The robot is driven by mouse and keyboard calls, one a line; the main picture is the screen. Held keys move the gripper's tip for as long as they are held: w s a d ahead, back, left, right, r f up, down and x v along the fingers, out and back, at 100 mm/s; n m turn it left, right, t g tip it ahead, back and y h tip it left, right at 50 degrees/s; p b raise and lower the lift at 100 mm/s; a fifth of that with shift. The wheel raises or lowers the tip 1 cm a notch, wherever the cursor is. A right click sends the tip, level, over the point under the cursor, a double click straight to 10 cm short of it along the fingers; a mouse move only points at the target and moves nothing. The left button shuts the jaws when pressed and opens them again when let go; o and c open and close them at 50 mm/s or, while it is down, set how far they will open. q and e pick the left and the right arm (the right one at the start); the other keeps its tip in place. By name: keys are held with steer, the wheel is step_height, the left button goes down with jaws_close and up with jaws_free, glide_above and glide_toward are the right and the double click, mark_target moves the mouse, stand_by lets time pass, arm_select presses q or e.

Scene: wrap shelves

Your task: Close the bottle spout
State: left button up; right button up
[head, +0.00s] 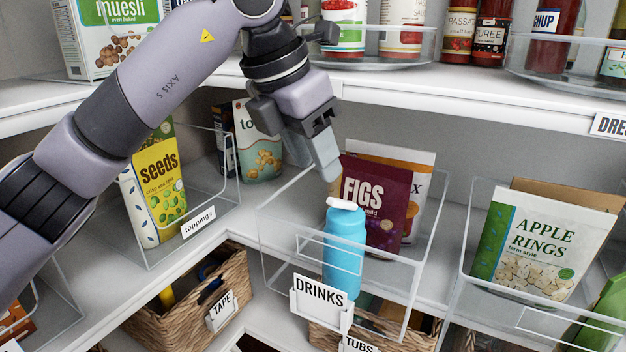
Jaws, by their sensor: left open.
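A blue bottle (344,252) with a white spout (342,204) on its top stands upright in a clear bin labelled DRINKS, on the middle shelf. My left gripper (322,170) comes down from above, with its fingertips just above and slightly left of the spout. It looks apart from the bottle and holds nothing that I can see. Its fingers overlap in this view. Whether the spout is up or folded is hard to make out at this size. My right gripper is not in the view.
The clear DRINKS bin (283,268) also holds a FIGS pouch (378,200) behind the bottle. A toppings bin (140,245) with a seeds box (158,192) stands left, an APPLE RINGS pouch (540,245) right. The upper shelf edge (470,98) is close to my arm. Baskets sit below.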

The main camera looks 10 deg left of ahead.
mark_target(331, 199)
arm_select(q)
steer(key=x, duration=0.7)
steer(key=shift+f, duration=0.1)
